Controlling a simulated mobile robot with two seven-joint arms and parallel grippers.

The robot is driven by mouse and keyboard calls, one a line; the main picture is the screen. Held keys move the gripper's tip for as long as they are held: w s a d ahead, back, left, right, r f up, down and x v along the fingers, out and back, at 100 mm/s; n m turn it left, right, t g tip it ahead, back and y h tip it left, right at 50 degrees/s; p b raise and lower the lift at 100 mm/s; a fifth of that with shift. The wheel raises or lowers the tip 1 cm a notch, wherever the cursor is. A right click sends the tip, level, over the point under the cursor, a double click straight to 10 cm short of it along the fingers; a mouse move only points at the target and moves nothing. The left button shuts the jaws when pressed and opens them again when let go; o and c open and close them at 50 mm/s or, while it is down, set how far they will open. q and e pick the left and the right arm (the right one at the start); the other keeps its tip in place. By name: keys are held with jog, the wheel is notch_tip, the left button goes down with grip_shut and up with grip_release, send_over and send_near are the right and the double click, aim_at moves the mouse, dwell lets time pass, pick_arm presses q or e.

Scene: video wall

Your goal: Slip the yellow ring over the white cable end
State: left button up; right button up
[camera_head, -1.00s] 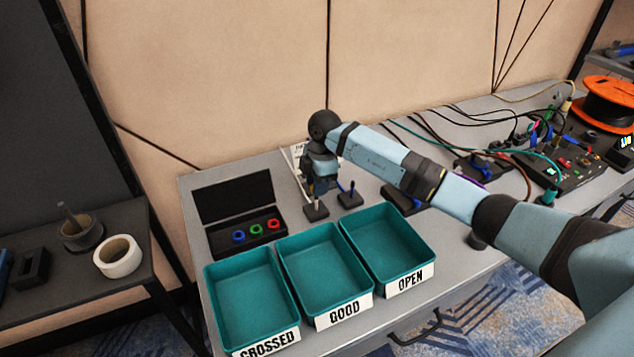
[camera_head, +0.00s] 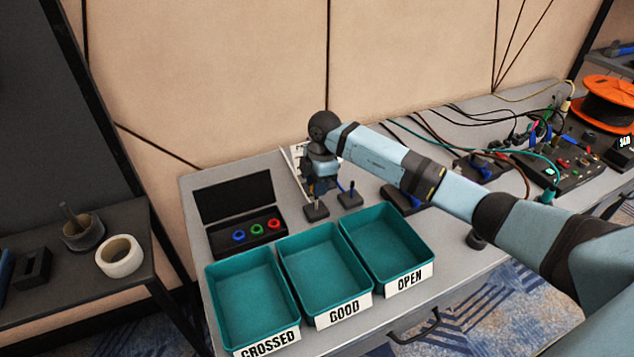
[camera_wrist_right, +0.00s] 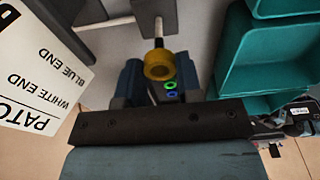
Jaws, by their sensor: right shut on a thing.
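My right gripper (camera_head: 318,184) is low over the white cable end (camera_head: 316,205), which stands up from a small dark block. In the right wrist view my right gripper (camera_wrist_right: 158,72) is shut on the yellow ring (camera_wrist_right: 158,65), one blue finger on each side. The white cable end (camera_wrist_right: 158,32) shows just beyond the ring, in line with it and meeting its far edge. I cannot tell whether its tip is inside the ring. The ring is hidden in the head view. My left gripper is not in view.
A second block with a blue cable end (camera_head: 352,189) stands close to the right. A dark open case (camera_head: 216,240) holds blue, green and red rings. Three teal bins (camera_head: 252,296) line the table front. A label card (camera_wrist_right: 38,70) is beside the gripper.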

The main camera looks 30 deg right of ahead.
jog(key=shift+f, duration=0.3)
dwell(0.5)
jog(key=shift+f, duration=0.25)
jog(key=shift+f, duration=0.3)
jog(key=shift+f, duration=0.3)
jog(key=shift+f, duration=0.45)
dwell(0.5)
